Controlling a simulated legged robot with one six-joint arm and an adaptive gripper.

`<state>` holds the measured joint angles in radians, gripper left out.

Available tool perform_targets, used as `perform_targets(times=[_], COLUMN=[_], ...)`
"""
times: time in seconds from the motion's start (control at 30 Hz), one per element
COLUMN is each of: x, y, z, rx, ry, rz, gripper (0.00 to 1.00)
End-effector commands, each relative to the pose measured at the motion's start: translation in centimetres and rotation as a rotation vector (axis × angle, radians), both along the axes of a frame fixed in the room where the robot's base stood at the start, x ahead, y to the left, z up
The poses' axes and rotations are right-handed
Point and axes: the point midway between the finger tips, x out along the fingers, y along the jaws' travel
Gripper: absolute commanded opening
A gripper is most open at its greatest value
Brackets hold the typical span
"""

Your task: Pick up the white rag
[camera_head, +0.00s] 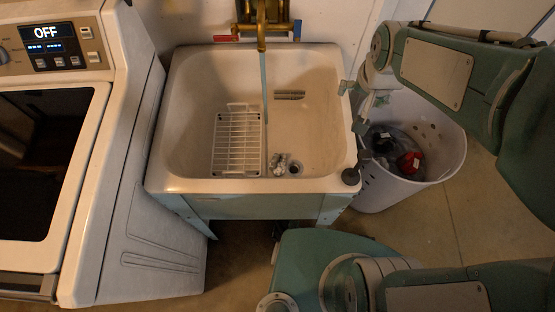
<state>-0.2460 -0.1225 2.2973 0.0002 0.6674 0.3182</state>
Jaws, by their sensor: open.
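A small crumpled whitish thing, likely the white rag (281,165), lies on the floor of the utility sink (185,85), just left of the drain. It is too small to tell its folds. My gripper (366,160) is open, with its dark fingertips spread apart at the right rim of the sink. It is to the right of the rag and apart from it. I see nothing held between the fingers.
A white wire rack (237,142) lies in the sink, left of the rag. A brass faucet (262,25) with red and blue handles hangs over the back. A white laundry basket (440,150) with dark and red items stands right. A washer-like appliance (130,190) stands left.

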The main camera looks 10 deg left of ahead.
Motion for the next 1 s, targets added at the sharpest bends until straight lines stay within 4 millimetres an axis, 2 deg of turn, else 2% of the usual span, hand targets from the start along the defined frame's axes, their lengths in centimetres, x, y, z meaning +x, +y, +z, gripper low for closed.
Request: perform_targets(times=[0.03,0.2,0.47,0.63,0.8,0.9,1.0], x=[0.7,2.7,4.0,3.5,2.0,1.0,0.4], y=[1.1,4.5,9.8,12.9,15.4,16.4,16.9], z=[-1.5,-6.0,-14.4,-20.6,-27.0,-29.8,-31.6], rx=[0.001,0.006,-0.002,-0.017,-0.038,-0.048,-0.054], ry=[0.024,0.081,0.166,0.217,0.264,0.282,0.291], rz=[0.001,-0.017,-0.047,-0.067,-0.090,-0.101,-0.109], gripper=[1.00,1.00,1.00,1.00,1.00,1.00,1.00])
